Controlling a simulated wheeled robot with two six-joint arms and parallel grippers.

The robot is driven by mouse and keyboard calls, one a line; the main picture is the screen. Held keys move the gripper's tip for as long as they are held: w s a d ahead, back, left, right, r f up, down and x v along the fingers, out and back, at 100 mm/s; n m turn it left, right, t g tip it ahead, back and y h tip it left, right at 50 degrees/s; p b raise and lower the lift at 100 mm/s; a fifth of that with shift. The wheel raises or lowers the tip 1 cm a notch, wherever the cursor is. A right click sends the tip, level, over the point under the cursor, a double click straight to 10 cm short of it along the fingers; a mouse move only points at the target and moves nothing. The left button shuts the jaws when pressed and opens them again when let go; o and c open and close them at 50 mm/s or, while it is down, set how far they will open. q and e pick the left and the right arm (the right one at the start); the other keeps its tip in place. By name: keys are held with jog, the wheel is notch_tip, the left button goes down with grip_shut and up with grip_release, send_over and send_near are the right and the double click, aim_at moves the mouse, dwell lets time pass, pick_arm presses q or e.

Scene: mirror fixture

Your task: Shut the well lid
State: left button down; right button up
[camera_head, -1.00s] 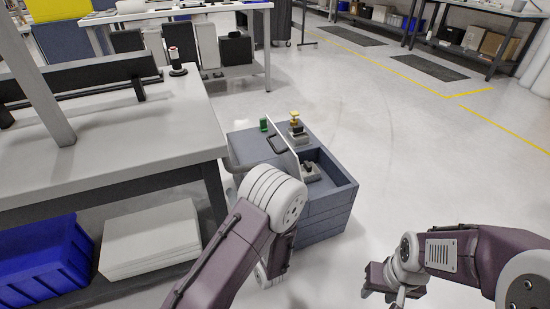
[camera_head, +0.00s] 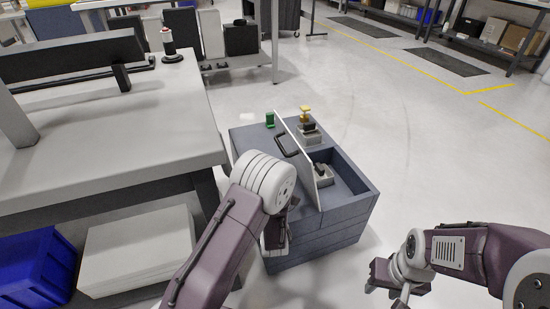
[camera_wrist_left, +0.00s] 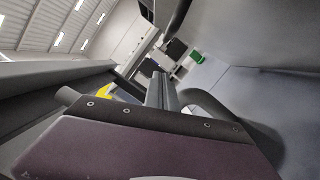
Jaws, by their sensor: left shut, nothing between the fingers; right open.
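The well lid (camera_head: 304,168) is a thin pale panel with a black handle (camera_head: 287,145). It stands raised along the left side of the open well (camera_head: 350,176) in the blue-grey cabinet (camera_head: 335,226). A small grey fixture (camera_head: 322,176) sits in the well. My left wrist is left of the lid, at the cabinet's near side; its gripper is mostly hidden in the head view. In the left wrist view the left gripper (camera_wrist_left: 163,86) appears shut and empty. My right gripper (camera_head: 400,296) is open and empty, low at the right, apart from the cabinet.
A green block (camera_head: 270,119) and a yellow-topped fixture (camera_head: 306,120) stand on the cabinet top. The green block also shows in the left wrist view (camera_wrist_left: 197,57). A grey workbench (camera_head: 105,150) is close on the left.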

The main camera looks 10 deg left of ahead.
pick_arm(q)
jog(key=w, duration=0.1)
jog(key=w+d+r+b, duration=0.1)
jog(key=w, duration=0.1)
jog(key=w+r+b, duration=0.1)
jog(key=w, duration=0.1)
jog(key=shift+d, duration=0.4)
jog(key=shift+r, duration=0.1)
